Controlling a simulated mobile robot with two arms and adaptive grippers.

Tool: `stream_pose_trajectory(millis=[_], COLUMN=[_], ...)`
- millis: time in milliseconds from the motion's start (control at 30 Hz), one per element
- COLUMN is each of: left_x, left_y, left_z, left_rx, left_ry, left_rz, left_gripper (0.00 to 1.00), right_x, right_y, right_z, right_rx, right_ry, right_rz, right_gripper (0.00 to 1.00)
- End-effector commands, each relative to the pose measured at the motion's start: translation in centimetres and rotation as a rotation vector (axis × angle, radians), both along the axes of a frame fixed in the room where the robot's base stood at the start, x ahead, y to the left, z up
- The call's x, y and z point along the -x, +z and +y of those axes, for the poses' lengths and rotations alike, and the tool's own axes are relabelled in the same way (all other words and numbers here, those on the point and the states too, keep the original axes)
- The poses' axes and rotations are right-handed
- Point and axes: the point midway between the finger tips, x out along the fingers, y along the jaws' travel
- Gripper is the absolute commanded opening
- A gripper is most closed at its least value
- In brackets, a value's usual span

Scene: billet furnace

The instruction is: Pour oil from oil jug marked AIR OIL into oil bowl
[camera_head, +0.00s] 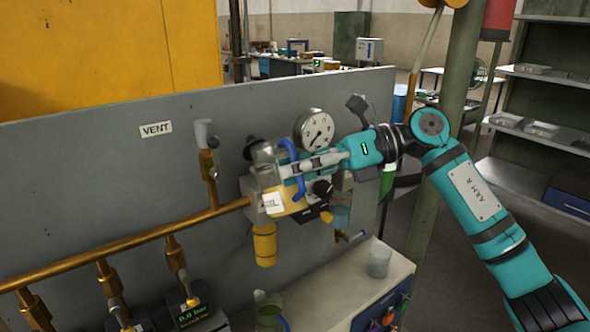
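My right gripper (300,176) reaches in from the right and is shut on the blue handle of a clear jug (268,172). The jug is held up against the front of the grey panel and appears tilted, with yellow oil low in it. Its white label (273,202) is too small to read. A bluish clear bowl (338,216) hangs just right of and below the jug, partly hidden by black fittings. I cannot tell whether oil is flowing into it. A yellow bowl (264,245) hangs below the jug. My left gripper is not in view.
A second jug (268,310) with greenish liquid and a blue handle stands below. A clear beaker (379,258) stands on the white cabinet (330,290). A gauge (315,129) sits above the gripper. Copper pipe (130,245) runs along the panel. A green post (440,140) stands behind my arm.

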Motion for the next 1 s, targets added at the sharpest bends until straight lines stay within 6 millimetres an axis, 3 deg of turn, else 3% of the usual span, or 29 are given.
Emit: stream_pose_trajectory(millis=[167,600,1000], left_x=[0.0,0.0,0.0], left_y=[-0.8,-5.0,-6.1], left_z=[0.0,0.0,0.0], left_rx=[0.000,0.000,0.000], left_ry=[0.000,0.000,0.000], left_rz=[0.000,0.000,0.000], left_gripper=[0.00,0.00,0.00], right_x=[0.0,0.1,0.2], right_y=[-0.4,-2.3,-2.5], right_z=[0.0,0.0,0.0], right_rx=[-0.010,-0.075,-0.102], right_ry=[0.000,-0.002,-0.003], right_rz=[-0.015,-0.128,-0.175], right_gripper=[0.00,0.00,0.00])
